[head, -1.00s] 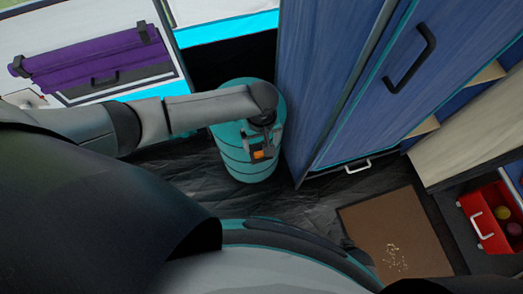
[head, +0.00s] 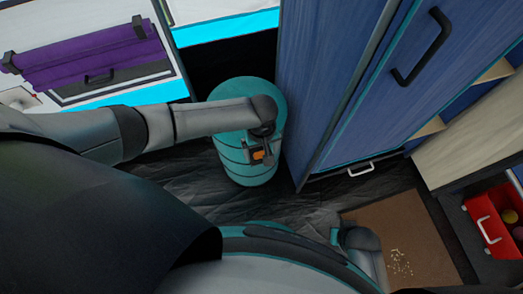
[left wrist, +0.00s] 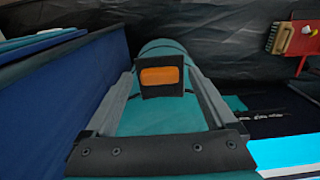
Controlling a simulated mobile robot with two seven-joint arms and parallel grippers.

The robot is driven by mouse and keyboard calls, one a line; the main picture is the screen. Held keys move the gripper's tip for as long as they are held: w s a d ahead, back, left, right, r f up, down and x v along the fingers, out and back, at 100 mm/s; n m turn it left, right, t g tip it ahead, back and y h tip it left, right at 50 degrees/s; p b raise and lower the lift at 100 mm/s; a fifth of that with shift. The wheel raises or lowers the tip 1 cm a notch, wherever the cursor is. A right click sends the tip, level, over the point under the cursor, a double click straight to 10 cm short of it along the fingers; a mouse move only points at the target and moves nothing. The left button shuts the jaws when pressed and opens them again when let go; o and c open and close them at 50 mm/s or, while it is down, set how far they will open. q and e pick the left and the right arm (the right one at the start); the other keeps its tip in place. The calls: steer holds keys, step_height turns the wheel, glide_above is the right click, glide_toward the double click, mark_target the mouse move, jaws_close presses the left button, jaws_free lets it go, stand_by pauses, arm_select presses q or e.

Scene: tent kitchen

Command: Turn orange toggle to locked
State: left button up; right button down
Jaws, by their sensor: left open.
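The orange toggle (head: 259,155) sits on a dark plate on the teal cylinder (head: 251,175), which stands on the dark floor. In the left wrist view the toggle (left wrist: 161,76) lies crosswise in the picture, near the far ends of the fingers. My left gripper (head: 261,149) is open, with one finger on each side of the toggle and a gap on both sides. I cannot tell how close the fingertips are to the plate. My right gripper is not in view; only part of my right arm shows at the bottom of the head view.
A tall blue cabinet (head: 325,75) stands close to the right of the cylinder. A brown mat (head: 405,225) and a red bin (head: 489,222) lie to the right. Dark floor is free in front of the cylinder.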

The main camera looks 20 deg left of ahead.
arm_select(q)
steer(key=shift+f, duration=0.15)
steer(key=shift+c, duration=0.2)
steer(key=c, duration=1.3)
